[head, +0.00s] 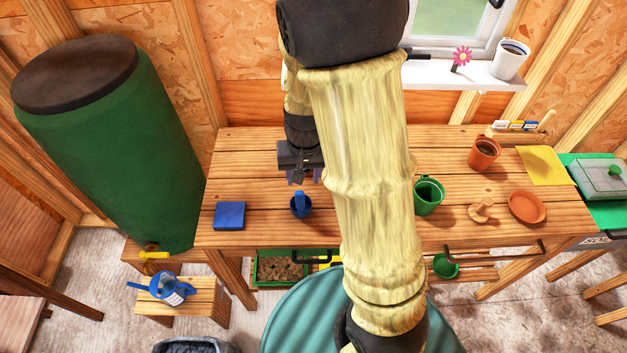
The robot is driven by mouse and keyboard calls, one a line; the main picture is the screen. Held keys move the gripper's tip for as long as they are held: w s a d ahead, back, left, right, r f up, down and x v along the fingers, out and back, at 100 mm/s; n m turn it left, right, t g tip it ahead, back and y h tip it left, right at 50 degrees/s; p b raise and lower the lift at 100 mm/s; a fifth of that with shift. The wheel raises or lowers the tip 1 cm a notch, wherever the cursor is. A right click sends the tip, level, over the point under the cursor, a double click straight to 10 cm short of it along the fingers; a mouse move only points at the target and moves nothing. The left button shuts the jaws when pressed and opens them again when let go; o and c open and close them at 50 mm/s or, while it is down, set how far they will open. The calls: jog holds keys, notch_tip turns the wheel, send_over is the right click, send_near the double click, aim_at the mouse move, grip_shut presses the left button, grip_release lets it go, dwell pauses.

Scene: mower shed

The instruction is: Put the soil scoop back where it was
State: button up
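A small dark blue round piece with a lighter blue handle standing up, which looks like the soil scoop (300,206), is on the wooden workbench (255,180), left of my arm. I cannot tell whether it is one piece or a scoop standing in a cup. My gripper (303,178) points down just behind and above it in the head view, apart from its handle as far as I can see. Its two tips look spread, with nothing visible between them. A flat blue square (229,215) lies on the bench to the left.
My arm hides the bench's middle. To its right are a green pot (428,196), a terracotta pot (484,154), a wooden tool (483,210), a terracotta saucer (527,207) and a yellow sheet (541,166). A green barrel (115,150) and a stool with a blue can (168,289) stand left.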

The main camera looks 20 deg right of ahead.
jog(key=s+r+n+t, duration=0.1)
jog(key=s+r+n, duration=0.1)
jog(key=s+r, duration=0.4)
jog(key=shift+s+d+n+t, duration=0.3)
jog(key=shift+s+d+t, duration=0.1)
jog(key=shift+s, duration=0.55)
jog(key=shift+w+f, duration=0.1)
